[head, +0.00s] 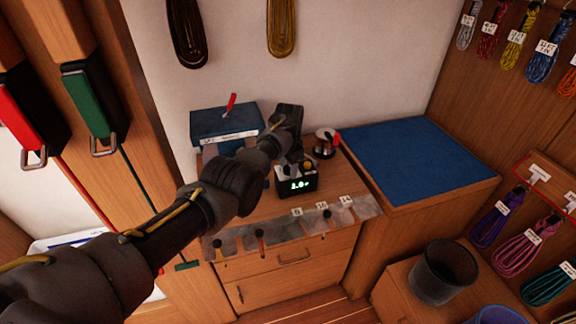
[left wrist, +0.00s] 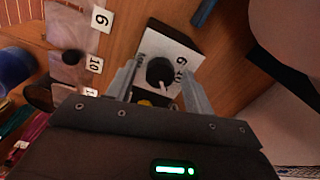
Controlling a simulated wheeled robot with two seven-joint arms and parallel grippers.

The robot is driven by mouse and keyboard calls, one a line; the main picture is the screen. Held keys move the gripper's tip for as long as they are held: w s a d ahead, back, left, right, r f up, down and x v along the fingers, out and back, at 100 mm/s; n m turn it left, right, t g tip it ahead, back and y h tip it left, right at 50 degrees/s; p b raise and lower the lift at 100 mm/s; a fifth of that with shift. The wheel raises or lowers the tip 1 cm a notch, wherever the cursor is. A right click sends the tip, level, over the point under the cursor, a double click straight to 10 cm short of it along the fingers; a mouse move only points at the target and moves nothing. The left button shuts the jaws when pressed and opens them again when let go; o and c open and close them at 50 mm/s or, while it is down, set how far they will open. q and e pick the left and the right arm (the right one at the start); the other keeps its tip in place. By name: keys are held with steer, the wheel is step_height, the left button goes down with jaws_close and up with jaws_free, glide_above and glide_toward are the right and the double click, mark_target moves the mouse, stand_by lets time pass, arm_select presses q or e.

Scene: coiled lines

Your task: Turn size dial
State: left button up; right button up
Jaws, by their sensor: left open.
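In the head view the left gripper (head: 296,158) is over the device. A yellow part beside the dial is mostly hidden by the gripper body. My right gripper is not in view.
A blue box (head: 222,124) stands behind on the left, and a small spool (head: 325,143) with a red part sits to the right. The blue mat (head: 420,160) at right is bare.

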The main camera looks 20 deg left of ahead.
arm_select(q)
steer(key=shift+s+r, duration=0.1)
steer(key=c, duration=1)
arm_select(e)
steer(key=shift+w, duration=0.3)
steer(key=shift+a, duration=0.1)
arm_select(q)
steer(key=shift+n, duration=0.7)
steer(key=n, duration=0.3)
steer(key=shift+n+b, duration=0.35)
steer(key=shift+n, duration=2.35)
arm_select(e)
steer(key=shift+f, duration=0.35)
